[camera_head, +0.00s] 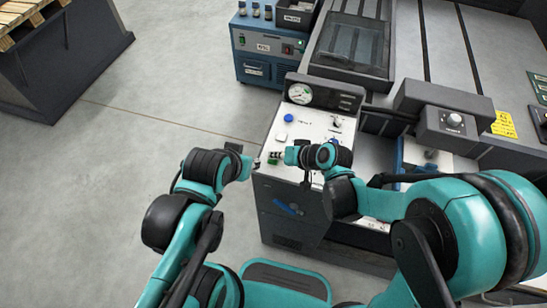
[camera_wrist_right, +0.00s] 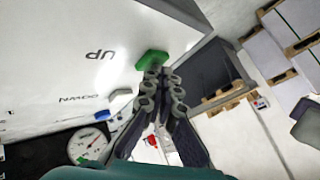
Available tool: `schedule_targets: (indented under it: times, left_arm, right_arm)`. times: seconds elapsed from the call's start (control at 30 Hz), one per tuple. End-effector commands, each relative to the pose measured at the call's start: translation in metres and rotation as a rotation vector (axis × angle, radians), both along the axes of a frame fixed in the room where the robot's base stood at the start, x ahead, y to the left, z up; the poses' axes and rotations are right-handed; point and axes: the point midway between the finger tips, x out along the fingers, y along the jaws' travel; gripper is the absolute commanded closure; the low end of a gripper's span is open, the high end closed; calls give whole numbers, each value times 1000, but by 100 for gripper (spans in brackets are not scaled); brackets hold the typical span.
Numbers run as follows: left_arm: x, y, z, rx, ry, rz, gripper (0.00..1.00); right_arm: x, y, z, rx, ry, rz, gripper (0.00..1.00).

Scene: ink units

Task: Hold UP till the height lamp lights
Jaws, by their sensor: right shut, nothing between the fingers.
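The control panel (camera_head: 305,135) is a white sloped top on a dark cabinet. In the right wrist view the green button (camera_wrist_right: 152,59) sits by the panel's edge, next to the label UP (camera_wrist_right: 100,54). The green button (camera_head: 274,156) is small in the head view. My right gripper (camera_wrist_right: 157,74) is shut and empty, its fingertips right at the green button; I cannot tell whether it is pressed in. The right gripper (camera_head: 284,157) is partly hidden in the head view. My left gripper (camera_head: 240,152) is left of the panel, its jaws unclear. I cannot make out a lit height lamp.
A round gauge (camera_head: 300,93) stands at the panel's back, with a blue button (camera_head: 288,118) in front. A DOWN label (camera_wrist_right: 80,98) is beside a pale button (camera_wrist_right: 121,94). A blue cabinet (camera_head: 268,48) stands behind.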

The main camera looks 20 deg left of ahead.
Motion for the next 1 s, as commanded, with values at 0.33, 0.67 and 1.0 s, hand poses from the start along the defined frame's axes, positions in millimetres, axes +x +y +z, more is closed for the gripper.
schedule_targets:
  times: [0.33, 0.67, 1.0]
  left_arm:
    - [0, 0, 0, 0, 0, 0, 66]
    - [0, 0, 1, 0, 0, 0, 66]
    - [0, 0, 13, 0, 0, 0, 66]
  right_arm:
    - [0, 0, 0, 0, 1, 1, 100]
    - [0, 0, 1, 0, 1, 1, 100]
    - [0, 0, 17, 0, 0, 0, 100]
